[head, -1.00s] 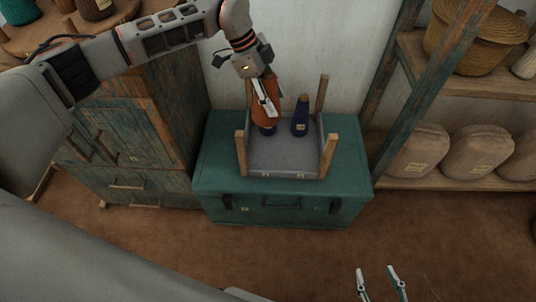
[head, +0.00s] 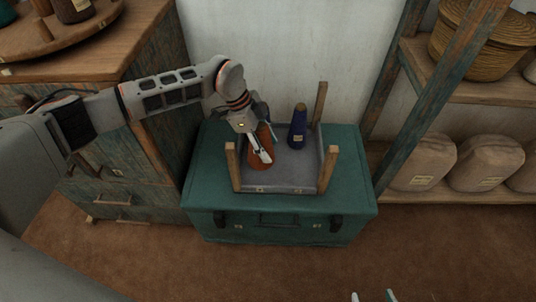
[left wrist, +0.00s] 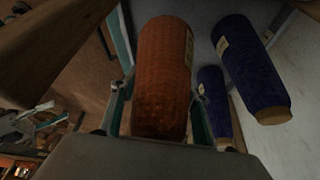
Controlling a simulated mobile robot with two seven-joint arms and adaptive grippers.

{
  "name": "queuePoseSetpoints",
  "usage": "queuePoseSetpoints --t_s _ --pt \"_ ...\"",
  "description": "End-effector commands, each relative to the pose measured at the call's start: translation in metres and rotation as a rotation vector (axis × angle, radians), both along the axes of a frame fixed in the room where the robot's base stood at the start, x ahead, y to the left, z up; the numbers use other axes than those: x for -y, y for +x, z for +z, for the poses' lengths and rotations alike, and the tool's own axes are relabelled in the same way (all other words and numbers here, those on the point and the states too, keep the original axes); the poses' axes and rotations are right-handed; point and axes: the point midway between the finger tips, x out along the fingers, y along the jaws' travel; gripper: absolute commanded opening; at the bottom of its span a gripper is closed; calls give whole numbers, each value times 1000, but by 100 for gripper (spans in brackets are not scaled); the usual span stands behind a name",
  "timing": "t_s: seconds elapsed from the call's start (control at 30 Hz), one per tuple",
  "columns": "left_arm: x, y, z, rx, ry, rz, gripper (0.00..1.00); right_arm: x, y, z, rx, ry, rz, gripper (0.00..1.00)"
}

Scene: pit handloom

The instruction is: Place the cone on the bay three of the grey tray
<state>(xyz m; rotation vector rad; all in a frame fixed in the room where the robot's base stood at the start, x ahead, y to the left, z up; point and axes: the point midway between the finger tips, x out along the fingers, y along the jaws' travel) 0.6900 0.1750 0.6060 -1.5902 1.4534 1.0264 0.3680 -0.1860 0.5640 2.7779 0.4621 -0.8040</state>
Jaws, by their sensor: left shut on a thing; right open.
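An orange-brown cone (head: 260,156) is held by my left gripper (head: 262,147) over the front left part of the grey tray (head: 305,182). In the left wrist view the cone (left wrist: 163,70) stands between the two fingers. I cannot tell whether its base touches the tray. A dark blue cone (head: 298,127) stands upright at the back of the tray. The left wrist view shows two blue cones, one nearer (left wrist: 250,65) and one farther (left wrist: 211,92); my arm hides one in the head view. The tray's bay numbers are unreadable. My right gripper (head: 372,297) is open and empty at the bottom edge.
The tray, with wooden corner posts (head: 329,168), sits on a green trunk (head: 350,195). A worn wooden cabinet (head: 150,130) stands left. A shelf with wrapped bundles (head: 424,163) and a basket (head: 470,45) stands right. The floor in front is clear.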

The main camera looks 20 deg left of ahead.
Motion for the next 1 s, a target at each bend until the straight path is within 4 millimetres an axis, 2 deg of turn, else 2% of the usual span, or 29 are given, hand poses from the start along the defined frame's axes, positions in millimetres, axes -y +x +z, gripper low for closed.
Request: queuePoseSetpoints --t_s 0.03,0.2,0.4,0.6,0.63,0.7,1.0 --pt "0 -3 -17 -11 0 0 18 -2 -4 -6 -11 8 0 46" --pt "0 -4 -48 -14 1 0 18 -13 -2 -2 -2 46 -2 46" --pt "0 -1 -48 -3 1 0 14 -22 12 18 44 76 -3 46" --pt "0 -1 -48 -3 1 0 14 -21 13 19 45 75 -5 46" --pt "0 -1 -49 -3 1 0 48 -20 13 18 43 73 -6 46" --pt "0 -1 -49 -4 1 -1 62 -19 11 15 37 70 -6 46" --pt "0 -1 -49 -4 1 -1 62 -17 6 7 20 63 -8 46"
